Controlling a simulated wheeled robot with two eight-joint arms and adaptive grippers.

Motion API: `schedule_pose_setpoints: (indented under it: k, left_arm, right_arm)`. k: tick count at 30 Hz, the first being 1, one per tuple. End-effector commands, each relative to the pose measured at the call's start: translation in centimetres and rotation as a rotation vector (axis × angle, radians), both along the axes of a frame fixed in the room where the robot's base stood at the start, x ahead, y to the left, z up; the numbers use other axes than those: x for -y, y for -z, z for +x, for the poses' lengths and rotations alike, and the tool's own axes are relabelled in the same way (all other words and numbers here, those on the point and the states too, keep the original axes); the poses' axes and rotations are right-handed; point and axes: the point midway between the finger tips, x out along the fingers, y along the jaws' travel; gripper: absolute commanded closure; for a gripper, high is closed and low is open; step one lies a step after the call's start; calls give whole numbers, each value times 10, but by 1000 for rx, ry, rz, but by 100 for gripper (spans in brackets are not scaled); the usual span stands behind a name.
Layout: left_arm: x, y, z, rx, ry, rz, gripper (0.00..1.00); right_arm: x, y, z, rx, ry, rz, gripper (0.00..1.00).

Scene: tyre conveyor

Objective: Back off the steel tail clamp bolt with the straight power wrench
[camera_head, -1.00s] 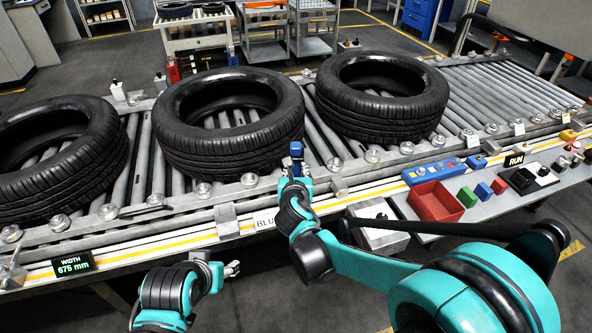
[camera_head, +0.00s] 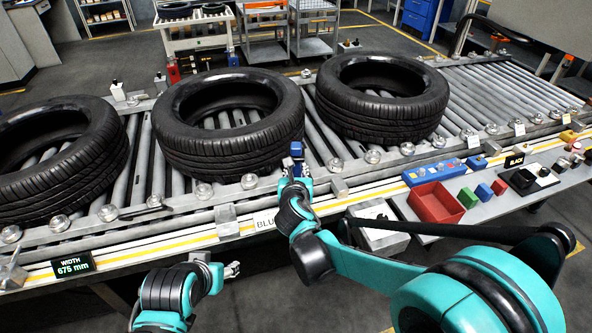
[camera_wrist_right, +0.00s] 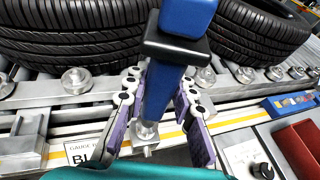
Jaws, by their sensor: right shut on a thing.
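My right gripper (camera_head: 296,172) is shut on the blue straight power wrench (camera_head: 296,149) above the near rail of the conveyor. In the right wrist view the wrench (camera_wrist_right: 180,18) has a dark collar and stands nearly upright between the purple-padded fingers (camera_wrist_right: 152,108). Its lower end meets a round steel piece on a small steel block (camera_wrist_right: 146,150) at the rail. I cannot tell socket from bolt head there. My left gripper (camera_head: 231,270) is empty, low in front of the conveyor; its finger opening is too small to judge.
Several black tyres (camera_head: 228,122) lie on the conveyor rollers (camera_head: 500,85). A red bin (camera_head: 435,201), coloured blocks and a control panel stand on the ledge at right.

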Motion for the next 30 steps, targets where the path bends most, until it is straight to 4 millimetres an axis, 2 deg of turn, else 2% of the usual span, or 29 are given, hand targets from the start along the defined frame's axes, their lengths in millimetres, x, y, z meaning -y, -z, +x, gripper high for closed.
schedule_pose_setpoints:
  k: [30]
  left_arm:
    - [0,-46,0,0,0,0,47]
  right_arm:
    - [0,-58,0,1,0,-1,100]
